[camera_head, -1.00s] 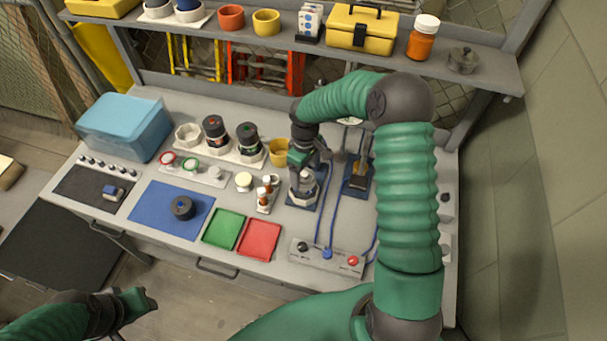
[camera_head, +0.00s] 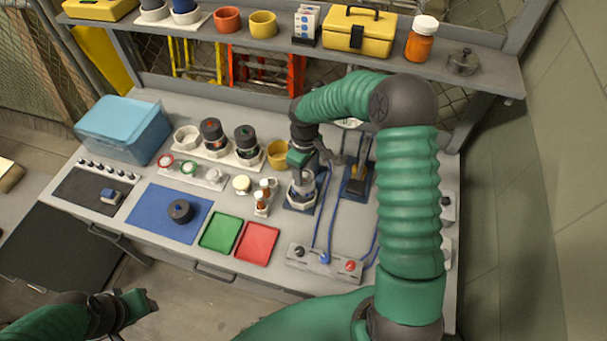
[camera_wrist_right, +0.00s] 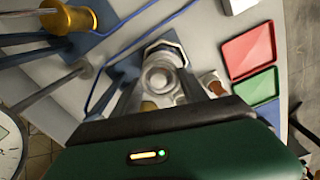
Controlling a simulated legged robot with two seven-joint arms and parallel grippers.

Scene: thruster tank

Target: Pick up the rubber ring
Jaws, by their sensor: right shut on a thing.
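A dark ring-shaped piece (camera_head: 180,211), which looks like the rubber ring, lies flat on the blue mat (camera_head: 150,221). No gripper is near it. My right gripper (camera_head: 303,182) is over a stand at the middle right of the bench, well to the right of the mat. It is shut on a grey, round-topped part (camera_wrist_right: 160,76) that sits at the white collar of the stand (camera_wrist_right: 166,48). The fingers hide part of its sides. My left gripper (camera_head: 146,302) is at the lower left, in front of the bench and apart from everything; its jaw opening is unclear.
Green (camera_head: 220,232) and red (camera_head: 257,243) trays lie right of the mat. Small bottles (camera_head: 264,193) stand close left of the stand. Blue cables run to a control box (camera_head: 324,261). A shelf (camera_head: 400,62) crosses behind. A blue bin (camera_head: 122,129) stands at the left.

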